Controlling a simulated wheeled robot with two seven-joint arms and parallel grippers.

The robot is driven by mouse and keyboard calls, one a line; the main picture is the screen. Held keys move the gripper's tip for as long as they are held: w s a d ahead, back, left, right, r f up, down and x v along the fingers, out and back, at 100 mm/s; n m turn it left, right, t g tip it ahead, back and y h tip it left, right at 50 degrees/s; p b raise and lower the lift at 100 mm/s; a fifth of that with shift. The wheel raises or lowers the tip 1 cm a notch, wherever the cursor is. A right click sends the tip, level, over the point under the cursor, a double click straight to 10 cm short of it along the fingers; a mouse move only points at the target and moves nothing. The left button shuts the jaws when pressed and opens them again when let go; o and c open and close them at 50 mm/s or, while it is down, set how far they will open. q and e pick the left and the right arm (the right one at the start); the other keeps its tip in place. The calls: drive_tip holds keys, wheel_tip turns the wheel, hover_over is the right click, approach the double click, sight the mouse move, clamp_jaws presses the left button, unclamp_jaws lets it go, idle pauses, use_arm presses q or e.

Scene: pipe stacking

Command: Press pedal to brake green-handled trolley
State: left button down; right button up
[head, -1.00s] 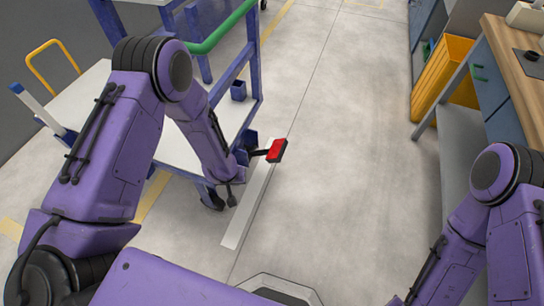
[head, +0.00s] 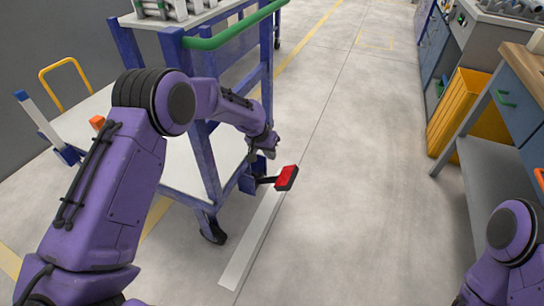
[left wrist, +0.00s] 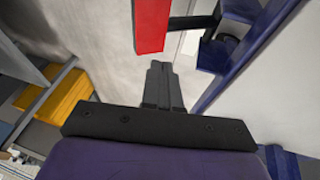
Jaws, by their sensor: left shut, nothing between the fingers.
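The blue trolley with a green handle (head: 235,28) stands left of centre in the head view. Its red pedal (head: 287,178) sticks out on a black arm near the floor at the trolley's lower right corner. My left gripper (head: 270,152) is shut and empty, above and slightly left of the pedal in the head view. In the left wrist view the shut fingers (left wrist: 158,70) point toward the red pedal (left wrist: 151,22), whose end shows just beyond the fingertips. I cannot tell whether they touch. My right gripper is out of the head view; only part of that arm shows.
A workbench (head: 525,92) with a yellow bin (head: 470,115) beneath stands at the right. A yellow-framed cart (head: 66,72) is at the far left. The grey floor (head: 350,150) between trolley and bench is clear. A white strip (head: 252,240) lies on the floor.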

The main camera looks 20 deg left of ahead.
use_arm(q)
drive_tip(key=b, duration=0.2)
approach(284, 175)
drive_tip(key=x, duration=0.5)
drive_tip(key=shift+f, duration=0.2)
drive_tip(key=shift+d+f, duration=0.2)
drive_tip(key=shift+d, duration=0.05)
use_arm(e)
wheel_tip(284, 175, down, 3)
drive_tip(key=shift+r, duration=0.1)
